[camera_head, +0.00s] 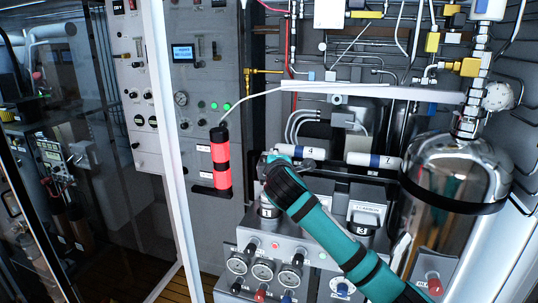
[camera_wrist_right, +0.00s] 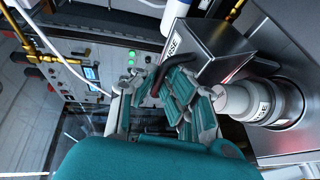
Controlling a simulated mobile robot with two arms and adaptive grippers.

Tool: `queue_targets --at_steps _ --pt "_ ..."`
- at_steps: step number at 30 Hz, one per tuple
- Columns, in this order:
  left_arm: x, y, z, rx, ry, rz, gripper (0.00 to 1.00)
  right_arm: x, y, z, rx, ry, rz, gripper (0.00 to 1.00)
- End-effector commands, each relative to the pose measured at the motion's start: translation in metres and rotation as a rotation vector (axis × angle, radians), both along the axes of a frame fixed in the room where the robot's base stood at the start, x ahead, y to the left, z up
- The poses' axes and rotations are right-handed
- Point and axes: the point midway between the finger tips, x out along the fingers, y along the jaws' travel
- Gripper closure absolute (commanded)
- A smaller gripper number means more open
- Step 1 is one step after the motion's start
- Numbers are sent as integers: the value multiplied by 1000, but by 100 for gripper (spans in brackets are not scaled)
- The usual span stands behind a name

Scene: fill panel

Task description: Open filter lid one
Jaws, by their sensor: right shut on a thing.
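In the head view my teal right arm reaches in from the lower right, and its gripper (camera_head: 280,165) is at the panel's filter housings. In the wrist view the right gripper (camera_wrist_right: 165,95) is shut on a thin black curved handle (camera_wrist_right: 157,72). The handle runs to a grey metal box (camera_wrist_right: 215,45) with a partly readable label. A pale cylinder (camera_wrist_right: 262,102) with a dark-lettered label sits beside the box. In the head view the near filter (camera_head: 268,210) is partly hidden by my gripper and arm. Whether its lid is raised cannot be told. My left gripper is not in view.
A red and black cylinder (camera_head: 221,165) hangs left of my gripper. A polished metal tank (camera_head: 455,170) stands to the right. Gauges (camera_head: 263,269) and knobs fill the lower panel. A white frame post (camera_head: 172,140) stands at left.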

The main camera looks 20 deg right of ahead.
Motion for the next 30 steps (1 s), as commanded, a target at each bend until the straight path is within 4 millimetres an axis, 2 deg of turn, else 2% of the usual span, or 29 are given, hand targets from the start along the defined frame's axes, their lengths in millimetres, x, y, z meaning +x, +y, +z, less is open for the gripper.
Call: queue_targets --at_steps 1,12,30 --pt "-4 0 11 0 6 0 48 5 -6 18 23 16 -6 100" --pt "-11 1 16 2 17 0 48 30 -23 18 174 237 -6 100" --pt "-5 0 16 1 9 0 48 40 -31 17 240 335 -8 100"
